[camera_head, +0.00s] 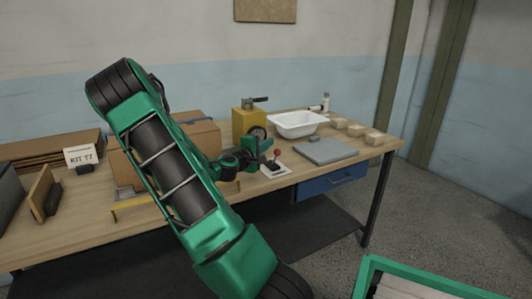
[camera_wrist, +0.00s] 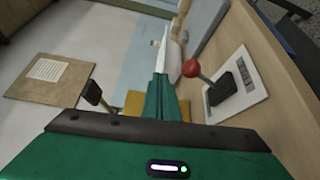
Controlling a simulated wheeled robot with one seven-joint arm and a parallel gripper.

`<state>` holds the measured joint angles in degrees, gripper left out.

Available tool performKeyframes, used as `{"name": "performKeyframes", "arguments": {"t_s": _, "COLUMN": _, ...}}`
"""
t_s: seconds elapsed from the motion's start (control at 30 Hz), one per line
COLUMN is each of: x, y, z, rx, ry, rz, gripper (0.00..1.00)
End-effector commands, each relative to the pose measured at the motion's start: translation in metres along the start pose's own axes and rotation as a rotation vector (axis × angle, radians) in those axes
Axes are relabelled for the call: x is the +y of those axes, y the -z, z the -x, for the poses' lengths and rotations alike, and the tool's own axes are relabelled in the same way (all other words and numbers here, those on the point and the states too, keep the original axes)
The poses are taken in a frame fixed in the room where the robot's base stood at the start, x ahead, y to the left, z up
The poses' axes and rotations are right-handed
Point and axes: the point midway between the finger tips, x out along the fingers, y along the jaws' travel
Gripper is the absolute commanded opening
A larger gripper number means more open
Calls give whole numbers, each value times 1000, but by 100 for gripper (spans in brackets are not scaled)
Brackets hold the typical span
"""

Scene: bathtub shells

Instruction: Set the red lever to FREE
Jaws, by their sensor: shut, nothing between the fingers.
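The red lever (camera_head: 277,153) stands on a small pale plate (camera_head: 274,171) near the front edge of the workbench. In the wrist view the lever's red ball knob (camera_wrist: 192,68) sits on a dark base on the white plate (camera_wrist: 243,85), which carries small markings too small to read. My gripper (camera_head: 268,158) is shut and empty. It is just left of the lever in the head view. In the wrist view its green fingers (camera_wrist: 160,80) point past the knob, which appears close on their right. I cannot tell whether they touch the knob.
A yellow machine (camera_head: 243,121) with a dark wheel stands behind my gripper. A white basin (camera_head: 298,131), a grey slab (camera_head: 325,151) and several tan blocks (camera_head: 374,138) are to the right. A cardboard box (camera_head: 203,138) is behind my arm. A blue drawer (camera_head: 331,181) hangs below the bench top.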

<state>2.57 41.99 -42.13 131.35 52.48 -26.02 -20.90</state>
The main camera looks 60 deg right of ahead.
Motion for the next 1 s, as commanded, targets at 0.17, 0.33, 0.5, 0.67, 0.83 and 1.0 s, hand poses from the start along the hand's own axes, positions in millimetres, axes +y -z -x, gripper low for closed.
{"name": "performKeyframes", "arguments": {"t_s": 0.17, "x": 18, "y": 12, "z": 35, "rx": 11, "ry": 1, "rz": -2, "gripper": 0}}
{"name": "performKeyframes", "arguments": {"t_s": 0.33, "x": 34, "y": 18, "z": 65, "rx": 12, "ry": 3, "rz": -3, "gripper": 0}}
{"name": "performKeyframes", "arguments": {"t_s": 0.5, "x": 48, "y": 23, "z": 89, "rx": 12, "ry": 2, "rz": -2, "gripper": 0}}
{"name": "performKeyframes", "arguments": {"t_s": 0.67, "x": 56, "y": 26, "z": 102, "rx": 10, "ry": 2, "rz": -1, "gripper": 0}}
{"name": "performKeyframes", "arguments": {"t_s": 0.83, "x": 59, "y": 26, "z": 107, "rx": 9, "ry": 1, "rz": 1, "gripper": 0}}
{"name": "performKeyframes", "arguments": {"t_s": 1.0, "x": 59, "y": 26, "z": 107, "rx": 9, "ry": 1, "rz": 1, "gripper": 0}}
